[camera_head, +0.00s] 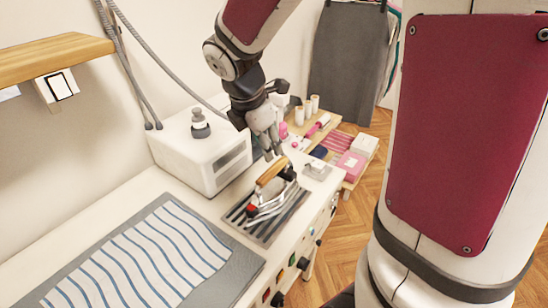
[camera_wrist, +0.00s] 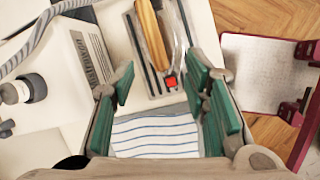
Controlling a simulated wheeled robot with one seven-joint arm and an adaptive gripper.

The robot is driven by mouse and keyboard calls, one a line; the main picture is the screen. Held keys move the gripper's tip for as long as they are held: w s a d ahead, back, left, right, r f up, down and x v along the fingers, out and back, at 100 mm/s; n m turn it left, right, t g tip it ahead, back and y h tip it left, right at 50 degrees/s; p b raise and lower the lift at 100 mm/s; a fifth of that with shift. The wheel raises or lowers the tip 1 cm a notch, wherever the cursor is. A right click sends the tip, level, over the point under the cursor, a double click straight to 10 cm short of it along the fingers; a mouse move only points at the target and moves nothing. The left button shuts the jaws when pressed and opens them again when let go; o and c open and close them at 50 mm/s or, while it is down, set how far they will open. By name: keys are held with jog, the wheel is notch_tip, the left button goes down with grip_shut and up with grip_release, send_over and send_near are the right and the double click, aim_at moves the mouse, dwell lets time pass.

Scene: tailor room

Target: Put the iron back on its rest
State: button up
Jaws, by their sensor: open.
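The iron (camera_head: 268,200) has a silver body, a light wooden handle and a red knob. It sits on the dark slatted rest (camera_head: 240,219) on the white worktop. In the wrist view, its wooden handle (camera_wrist: 152,38) shows at the top, beyond my fingertips, with the rest's slats (camera_wrist: 133,45) beside it. My gripper (camera_head: 273,152) is above the iron, apparently just clear of the handle. In the wrist view, the green finger pads of my gripper (camera_wrist: 160,78) are spread wide with nothing between them. The underside of the iron is hidden.
A white boxy unit (camera_head: 190,150) with a knob on top stands behind and left of the iron. Blue-striped cloth (camera_head: 150,255) lies on a grey pad at the front left. A low table with thread cones and pink items (camera_head: 348,163) stands beyond the worktop.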

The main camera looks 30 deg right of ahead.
jog(key=s+a+r+m+t+y, duration=0.1)
jog(key=s+a+r+m, duration=0.3)
jog(key=s+m, duration=0.5)
jog(key=s+a+r+m+t+y, duration=0.2)
jog(key=s+a+r+m, duration=0.2)
jog(key=s+m, duration=0.5)
notch_tip(320, 180, up, 2)
jog(key=shift+r+m+y, duration=0.15)
jog(key=shift+m+y, duration=0.15)
